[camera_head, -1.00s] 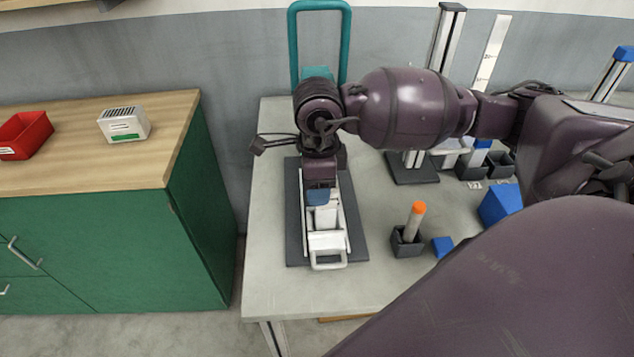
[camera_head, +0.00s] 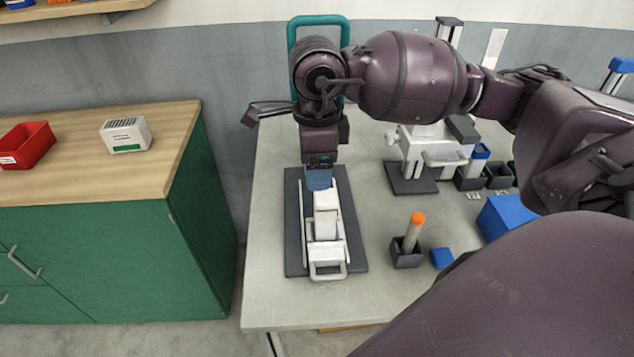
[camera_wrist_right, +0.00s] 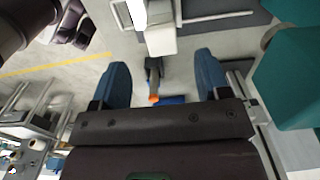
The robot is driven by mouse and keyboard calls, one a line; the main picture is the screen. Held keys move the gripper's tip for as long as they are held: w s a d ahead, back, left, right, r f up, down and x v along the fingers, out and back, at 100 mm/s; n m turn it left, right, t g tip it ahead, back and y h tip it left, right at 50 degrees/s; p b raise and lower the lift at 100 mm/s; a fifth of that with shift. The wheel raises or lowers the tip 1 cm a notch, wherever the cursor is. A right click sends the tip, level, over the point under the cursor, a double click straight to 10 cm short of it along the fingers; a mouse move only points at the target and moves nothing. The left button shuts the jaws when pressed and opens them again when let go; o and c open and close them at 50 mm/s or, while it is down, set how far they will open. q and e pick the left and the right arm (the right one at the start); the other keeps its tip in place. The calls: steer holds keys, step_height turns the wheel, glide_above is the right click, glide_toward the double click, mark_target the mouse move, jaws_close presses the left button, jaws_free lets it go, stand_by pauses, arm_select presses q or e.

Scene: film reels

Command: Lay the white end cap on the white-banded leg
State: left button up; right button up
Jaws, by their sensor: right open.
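A white device with a front loop handle (camera_head: 328,270) lies on a dark mat on the table in the head view. A white block (camera_head: 326,222) sits in its middle. It seems to show also at the top of the right wrist view (camera_wrist_right: 160,38). My right gripper (camera_head: 319,186) has blue fingers and is just above the far end of the device. In the right wrist view its fingers (camera_wrist_right: 160,72) are wide apart with nothing held between them. I cannot tell which piece is the white end cap or which is the white-banded leg. My left gripper is not in view.
An orange-tipped stick (camera_head: 413,232) stands in a dark cup to the right of the mat. A white stand (camera_head: 430,150) is farther back. The front table strip (camera_head: 290,305) is clear.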

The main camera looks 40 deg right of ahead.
mark_target(317, 196)
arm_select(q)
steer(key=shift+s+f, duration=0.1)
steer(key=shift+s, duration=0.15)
arm_select(e)
step_height(317, 196, up, 4)
steer(key=shift+r, duration=0.25)
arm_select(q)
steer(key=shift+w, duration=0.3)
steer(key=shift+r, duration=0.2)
arm_select(e)
steer(key=shift+s+f, duration=0.1)
